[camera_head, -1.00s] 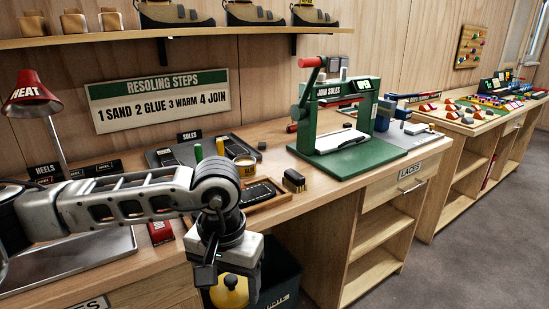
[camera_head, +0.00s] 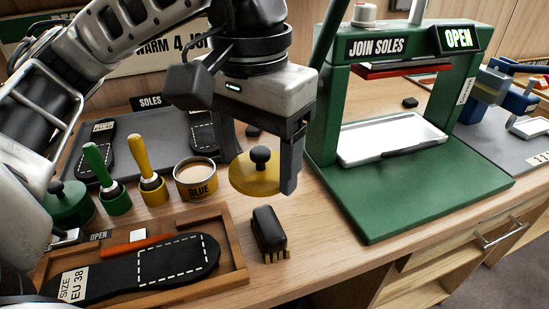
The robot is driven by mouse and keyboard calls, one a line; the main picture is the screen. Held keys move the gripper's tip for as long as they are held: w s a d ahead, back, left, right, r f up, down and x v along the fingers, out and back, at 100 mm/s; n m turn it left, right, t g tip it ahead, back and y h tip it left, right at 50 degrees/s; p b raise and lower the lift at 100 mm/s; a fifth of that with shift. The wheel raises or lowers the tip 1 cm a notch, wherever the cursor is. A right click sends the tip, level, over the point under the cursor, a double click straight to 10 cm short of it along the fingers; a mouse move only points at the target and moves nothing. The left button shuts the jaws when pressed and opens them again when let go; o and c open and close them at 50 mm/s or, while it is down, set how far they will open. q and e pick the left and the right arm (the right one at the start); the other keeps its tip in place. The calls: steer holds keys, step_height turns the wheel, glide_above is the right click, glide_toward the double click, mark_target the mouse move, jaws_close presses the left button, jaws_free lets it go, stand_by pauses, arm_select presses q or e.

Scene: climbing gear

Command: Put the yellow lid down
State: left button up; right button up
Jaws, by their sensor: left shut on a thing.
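The yellow lid (camera_head: 252,178) is a flat round disc with a black knob (camera_head: 261,155) on top. My left gripper (camera_head: 264,163) comes down from above, with its jaws around the knob, and is shut on the lid. The lid is roughly level, just right of the open glue pot (camera_head: 196,180). I cannot tell whether its underside touches the wooden bench (camera_head: 305,225). My right gripper is not in view.
A black brush (camera_head: 268,232) stands in front of the lid. A wooden tray (camera_head: 237,262) with a sole is at front left. Green- and yellow-handled brushes (camera_head: 104,178) (camera_head: 146,170) stand left of the glue pot. The green press (camera_head: 400,205) stands at right.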

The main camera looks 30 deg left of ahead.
arm_select(q)
steer(key=w+a+f, duration=0.2)
steer(key=w, duration=0.1)
steer(key=w+a+f, duration=0.5)
steer(key=w+f, duration=0.1)
steer(key=shift+w+a+f+p, duration=0.1)
steer(key=shift+w+a+p, duration=0.1)
steer(key=shift+p, duration=0.15)
steer(key=shift+w+a+f, duration=0.25)
steer(key=shift+w+f, duration=0.1)
steer(key=shift+f, duration=0.15)
steer(key=shift+w+a+f, duration=0.1)
steer(key=shift+f, duration=0.55)
steer(key=shift+w+a+f, duration=0.1)
steer(key=shift+f, duration=0.5)
steer(key=shift+d+f, duration=0.1)
steer(key=shift+f, duration=0.45)
steer(key=shift+f, duration=0.25)
steer(key=o, duration=1)
steer(key=shift+r, duration=0.1)
steer(key=shift+c, duration=0.2)
